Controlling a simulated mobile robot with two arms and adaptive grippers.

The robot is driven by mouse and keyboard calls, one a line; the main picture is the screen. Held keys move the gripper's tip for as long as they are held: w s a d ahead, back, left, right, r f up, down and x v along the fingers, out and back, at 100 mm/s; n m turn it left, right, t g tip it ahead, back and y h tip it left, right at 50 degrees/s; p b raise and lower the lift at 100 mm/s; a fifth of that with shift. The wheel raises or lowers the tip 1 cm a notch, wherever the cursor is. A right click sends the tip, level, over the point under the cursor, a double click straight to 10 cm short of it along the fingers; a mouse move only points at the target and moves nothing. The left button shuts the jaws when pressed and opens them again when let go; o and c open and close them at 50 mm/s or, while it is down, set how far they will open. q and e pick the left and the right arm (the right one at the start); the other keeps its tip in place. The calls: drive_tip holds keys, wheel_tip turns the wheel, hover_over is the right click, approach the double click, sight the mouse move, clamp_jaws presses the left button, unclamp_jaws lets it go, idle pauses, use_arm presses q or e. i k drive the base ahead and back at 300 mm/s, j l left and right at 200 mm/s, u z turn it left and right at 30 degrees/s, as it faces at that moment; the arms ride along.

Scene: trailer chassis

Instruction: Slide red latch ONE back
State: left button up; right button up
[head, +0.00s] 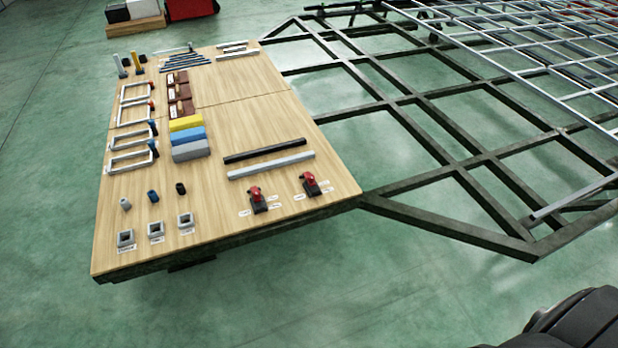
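Two red latches on dark bases sit near the front right of the wooden board. The left one (257,199) stands close to the front edge, and the right one (311,185) is nearer the board's front right corner. Small white labels lie beside both, too small to read, so I cannot tell which latch is ONE. The slide position of each latch is too small to make out. Neither gripper shows in the head view. A dark part of my own body shows at the bottom right corner.
The wooden board (235,110) carries a black bar (265,151), a grey bar (271,166), coloured blocks (187,134), square sockets (156,231) and white-handled frames (131,138). A dark metal chassis frame (440,150) extends right. Green floor (300,290) is clear in front.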

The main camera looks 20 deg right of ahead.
sight(310, 178)
drive_tip(key=i+j, duration=0.25)
drive_tip(key=i+j+z, duration=0.1)
drive_tip(key=i+j, duration=0.15)
drive_tip(key=j, duration=0.25)
drive_tip(key=i+j, duration=0.25)
drive_tip(key=j, duration=0.15)
